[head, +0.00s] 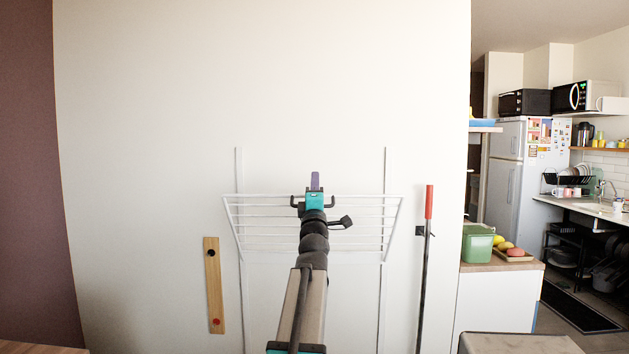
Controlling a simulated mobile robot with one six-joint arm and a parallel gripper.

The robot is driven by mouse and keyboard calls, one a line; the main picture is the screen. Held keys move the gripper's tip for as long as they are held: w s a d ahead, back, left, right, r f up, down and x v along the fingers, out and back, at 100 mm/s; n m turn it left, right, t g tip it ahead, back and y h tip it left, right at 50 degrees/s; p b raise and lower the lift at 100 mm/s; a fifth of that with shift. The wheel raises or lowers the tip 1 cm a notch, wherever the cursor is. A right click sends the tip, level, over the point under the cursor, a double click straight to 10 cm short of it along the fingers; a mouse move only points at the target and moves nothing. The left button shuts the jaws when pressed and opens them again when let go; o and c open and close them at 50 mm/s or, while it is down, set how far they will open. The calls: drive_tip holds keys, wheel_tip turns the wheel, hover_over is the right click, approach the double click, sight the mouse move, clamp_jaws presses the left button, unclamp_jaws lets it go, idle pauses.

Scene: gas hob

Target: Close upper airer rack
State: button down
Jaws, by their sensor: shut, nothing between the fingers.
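A white wire airer rack (360,213) is mounted on the pale wall on two vertical white rails (239,170). It stands out from the wall, and its horizontal bars spread between slanted sides. Only this one rack shows clearly; what lies lower between the rails is partly hidden by my arm. My gripper (315,182) is shut and empty, with its tip in front of the upper middle of the rack. My arm covers the rack's centre, and I cannot tell whether the gripper touches it.
A wooden board with hooks (213,285) hangs left of the rack. A red-handled pole (428,210) stands on the right. A counter holds a green box (477,243) and a tray of fruit (513,252). The wall above the rack is bare.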

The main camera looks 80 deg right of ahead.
drive_tip(key=shift+a, duration=0.35)
